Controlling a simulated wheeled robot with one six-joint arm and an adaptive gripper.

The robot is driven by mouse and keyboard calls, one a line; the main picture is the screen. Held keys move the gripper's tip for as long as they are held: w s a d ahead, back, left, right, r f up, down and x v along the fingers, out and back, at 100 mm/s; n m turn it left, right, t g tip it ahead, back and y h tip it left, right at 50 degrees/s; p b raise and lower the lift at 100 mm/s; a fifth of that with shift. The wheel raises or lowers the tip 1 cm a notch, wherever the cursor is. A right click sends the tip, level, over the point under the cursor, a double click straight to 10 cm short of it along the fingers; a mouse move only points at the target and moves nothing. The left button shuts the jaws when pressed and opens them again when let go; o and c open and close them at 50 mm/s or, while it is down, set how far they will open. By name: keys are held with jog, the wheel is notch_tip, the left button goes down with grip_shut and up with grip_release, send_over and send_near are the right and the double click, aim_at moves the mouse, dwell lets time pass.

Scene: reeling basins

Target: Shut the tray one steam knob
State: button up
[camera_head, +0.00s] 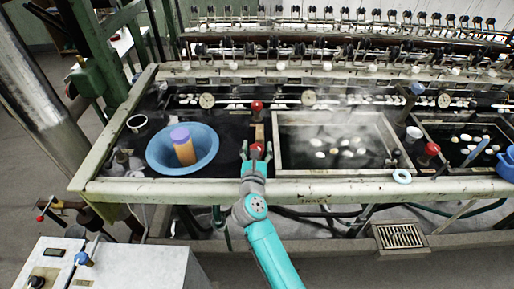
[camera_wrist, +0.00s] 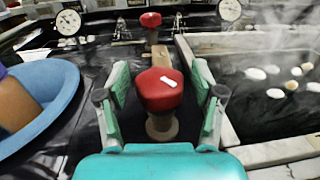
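A red steam knob (camera_wrist: 160,89) with a white mark on top stands on a short stem in the middle of the wrist view. My gripper (camera_wrist: 160,78) is open, with one finger on each side of it and visible gaps between. In the head view my gripper (camera_head: 256,155) is at the basin's front edge, and the red knob (camera_head: 257,147) shows between its fingers. A second red knob (camera_wrist: 151,20) stands behind, also in the head view (camera_head: 257,106). Tray one appears to be the steaming tray (camera_head: 335,172) to the right, with white cocoons in it.
A blue bowl (camera_head: 160,165) holding an orange and purple cylinder is left of my gripper. Dial gauges (camera_head: 207,100) line the back.

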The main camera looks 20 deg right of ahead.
jog(key=c, duration=0.9)
jog(key=shift+m+h, duration=0.3)
jog(key=shift+h, duration=0.1)
jog(key=m+g+h, duration=0.2)
jog(key=shift+a+r+h, duration=0.1)
jog(key=shift+h, duration=0.3)
jog(key=m+g+h, duration=0.5)
jog(key=g, duration=0.1)
jog(key=shift+m+g+h, duration=0.3)
jog(key=shift+g, duration=0.1)
jog(key=o, duration=1.2)
